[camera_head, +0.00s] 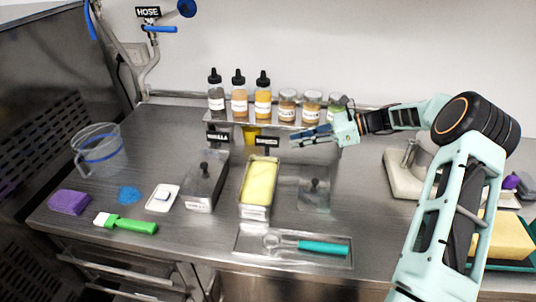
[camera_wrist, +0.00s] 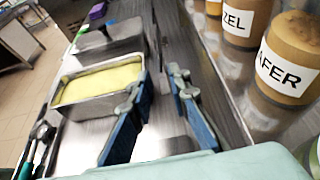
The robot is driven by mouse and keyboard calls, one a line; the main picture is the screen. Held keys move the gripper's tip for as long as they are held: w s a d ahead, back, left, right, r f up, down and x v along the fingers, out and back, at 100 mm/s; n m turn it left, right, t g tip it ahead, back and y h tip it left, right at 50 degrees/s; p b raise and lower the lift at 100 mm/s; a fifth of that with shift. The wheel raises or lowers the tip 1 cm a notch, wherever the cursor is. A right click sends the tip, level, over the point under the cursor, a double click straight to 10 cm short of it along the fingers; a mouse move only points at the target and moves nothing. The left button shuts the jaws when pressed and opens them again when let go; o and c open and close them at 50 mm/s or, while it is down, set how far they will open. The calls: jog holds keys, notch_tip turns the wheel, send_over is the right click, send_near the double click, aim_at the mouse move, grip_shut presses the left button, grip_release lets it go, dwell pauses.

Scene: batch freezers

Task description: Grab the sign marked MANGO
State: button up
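The left one (camera_head: 217,136) seems to read VANILLA. The right one (camera_head: 266,142) stands behind the pan of yellow ice cream (camera_head: 260,182); its lettering is too small to read surely, so I cannot confirm MANGO. My gripper (camera_head: 299,137) points left, a little right of that sign and apart from it. In the wrist view my gripper (camera_wrist: 162,77) is open, with nothing visible between its blue fingers. I cannot make out the sign there. The yellow pan (camera_wrist: 100,82) also shows there.
Bottles (camera_head: 239,98) and labelled jars (camera_head: 287,105) line the shelf behind my gripper; jars (camera_wrist: 285,60) are close in the wrist view. Lidded pans (camera_head: 206,180) flank the yellow pan. A tray with a teal-handled scoop (camera_head: 322,247) lies in front.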

aim_at(270, 146)
jog(key=p+x, duration=0.1)
jog(key=x, duration=0.9)
jog(key=shift+w+a+f+p, duration=0.1)
jog(key=shift+a+f+p, duration=0.05)
jog(key=shift+a+p, duration=0.15)
jog(key=shift+d, duration=0.1)
grip_shut()
